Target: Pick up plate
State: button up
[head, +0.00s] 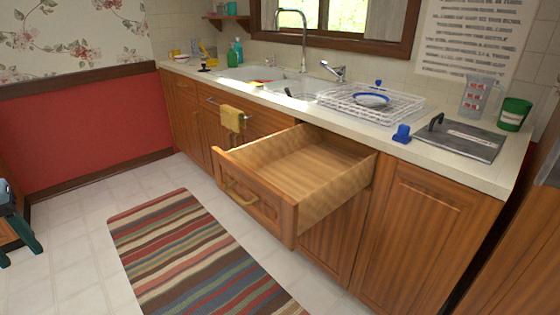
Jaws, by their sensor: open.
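A plate (371,99) with a blue rim and a pale centre sits in the white wire dish rack (408,106) on the counter, right of the sink. It looks nearly flat, slightly tilted. My gripper (21,256) shows at the left edge of the head view, partly cut off by the frame. Its two dark teal fingers are apart, with nothing visible between them. It is far from the plate.
An open, empty drawer (275,180) juts out below the rack. A striped rug (195,255) lies on the clear floor.

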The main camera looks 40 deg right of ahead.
aim_at(368, 99)
jog(key=k+l, duration=0.1)
jog(key=l, duration=0.5)
jog(key=k+l, duration=0.1)
jog(key=l, duration=0.55)
jog(key=k+l, duration=0.1)
jog(key=l, duration=0.5)
